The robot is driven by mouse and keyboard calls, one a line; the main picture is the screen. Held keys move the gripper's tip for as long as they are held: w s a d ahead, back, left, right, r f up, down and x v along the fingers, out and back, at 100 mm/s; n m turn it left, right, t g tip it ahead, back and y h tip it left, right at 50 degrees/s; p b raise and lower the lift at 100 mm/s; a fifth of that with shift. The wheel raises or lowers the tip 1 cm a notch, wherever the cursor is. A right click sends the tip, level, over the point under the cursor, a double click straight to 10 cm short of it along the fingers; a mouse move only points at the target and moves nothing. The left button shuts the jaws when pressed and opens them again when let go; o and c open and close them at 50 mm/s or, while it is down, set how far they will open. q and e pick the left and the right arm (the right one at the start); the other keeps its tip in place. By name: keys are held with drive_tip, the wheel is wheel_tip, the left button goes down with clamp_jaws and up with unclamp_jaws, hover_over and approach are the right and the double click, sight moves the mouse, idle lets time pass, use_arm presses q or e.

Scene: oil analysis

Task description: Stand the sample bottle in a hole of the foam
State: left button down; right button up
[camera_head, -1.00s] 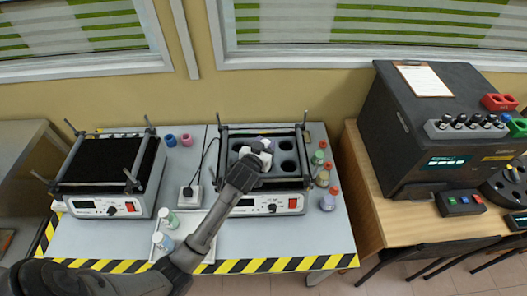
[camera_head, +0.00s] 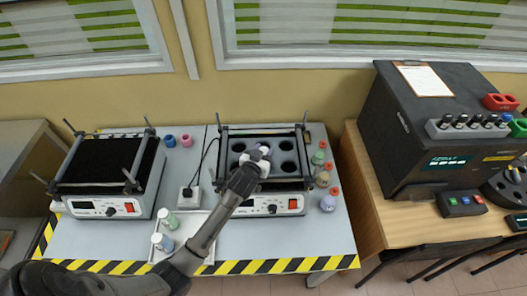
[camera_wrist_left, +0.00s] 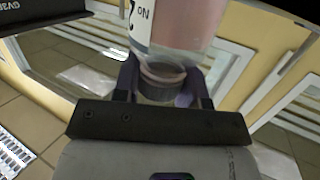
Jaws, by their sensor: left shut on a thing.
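My left gripper (camera_head: 262,158) is over the middle of the dark foam (camera_head: 275,158) on the right shaker. It is shut on the neck end of the sample bottle, which shows large in the left wrist view (camera_wrist_left: 180,30) with pinkish contents and a white label. I cannot tell whether the bottle's base is inside a hole. My right gripper is not in view.
Small bottles with coloured caps (camera_head: 328,203) stand right of the shaker. Two bottles (camera_head: 163,242) are on a white tray at the front. Metal posts rise at the shaker's corners. A second shaker (camera_head: 108,165) stands left, and a black machine (camera_head: 430,130) is on the right table.

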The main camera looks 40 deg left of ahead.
use_arm(q)
drive_tip(key=c, duration=0.7)
unclamp_jaws()
drive_tip(key=shift+r, duration=0.25)
drive_tip(key=s+d+f+m+g+h, duration=0.1)
drive_tip(key=s+d+g, duration=0.3)
drive_tip(key=s, duration=0.8)
drive_tip(key=s+d+f+m+g+h, duration=0.2)
drive_tip(key=s+d, duration=0.3)
drive_tip(key=s, duration=0.7)
drive_tip(key=s+d+f+m+g+h, duration=0.1)
drive_tip(key=s+d+g, duration=0.4)
drive_tip(key=s, duration=0.7)
drive_tip(key=shift+s+d+f+m+g+h+p, duration=0.1)
drive_tip(key=shift+f+m+g+h+p, duration=0.25)
drive_tip(key=shift+f+m, duration=0.4)
drive_tip(key=shift+f, duration=0.1)
